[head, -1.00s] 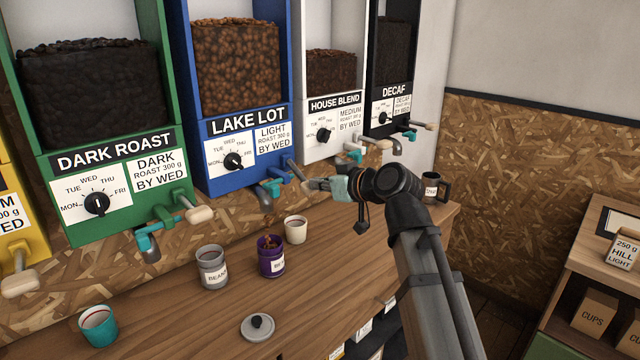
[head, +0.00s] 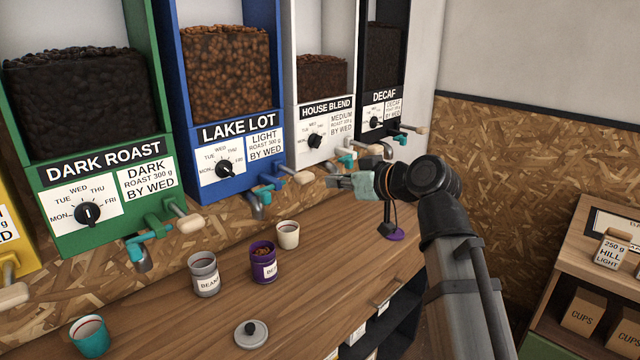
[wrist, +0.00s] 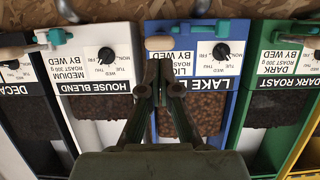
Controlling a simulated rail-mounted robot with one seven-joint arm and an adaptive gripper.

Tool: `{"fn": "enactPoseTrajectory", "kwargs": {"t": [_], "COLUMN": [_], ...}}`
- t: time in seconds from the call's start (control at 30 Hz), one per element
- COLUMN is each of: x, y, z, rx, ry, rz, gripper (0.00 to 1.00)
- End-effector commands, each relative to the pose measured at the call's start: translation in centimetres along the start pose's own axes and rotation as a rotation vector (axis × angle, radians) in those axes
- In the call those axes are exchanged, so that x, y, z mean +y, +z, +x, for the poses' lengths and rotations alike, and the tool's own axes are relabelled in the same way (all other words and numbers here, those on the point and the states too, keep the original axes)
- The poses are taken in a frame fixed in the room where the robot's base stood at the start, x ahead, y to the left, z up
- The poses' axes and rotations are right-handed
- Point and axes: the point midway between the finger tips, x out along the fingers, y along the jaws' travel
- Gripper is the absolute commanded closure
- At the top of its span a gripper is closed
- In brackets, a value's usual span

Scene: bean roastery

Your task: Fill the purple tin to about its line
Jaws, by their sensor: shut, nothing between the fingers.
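The purple tin (head: 263,268) stands upright on the counter with brown beans showing near its mouth. Its label is partly readable, and I cannot make out a fill line. The blue LAKE LOT dispenser (head: 237,130) is behind it, its spout (head: 257,207) above and slightly left of the tin. Its pale handle (head: 303,178) sticks out to the right. My gripper (head: 328,181) is shut and empty, just right of that handle and apart from it. In the wrist view my shut fingers (wrist: 160,88) point toward the LAKE LOT front, the handle (wrist: 159,43) beyond their tips.
A grey tin (head: 204,276) stands left of the purple one, a white cup (head: 288,236) behind right. A teal cup (head: 89,333) and a grey lid (head: 251,333) are nearer the front. A purple lid (head: 396,236) lies near my arm. Neighbouring dispenser handles stick out over the counter.

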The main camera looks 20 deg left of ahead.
Motion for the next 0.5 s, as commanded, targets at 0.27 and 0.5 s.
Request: {"fn": "enactPoseTrajectory", "kwargs": {"t": [0.27,0.5], "x": [0.1,0.0], "y": [0.2,0.2], "z": [-3.5,-4.0], "rx": [0.002,0.002], "ry": [0.001,0.0], "rz": [0.0,0.0], "gripper": [1.0,1.0]}}
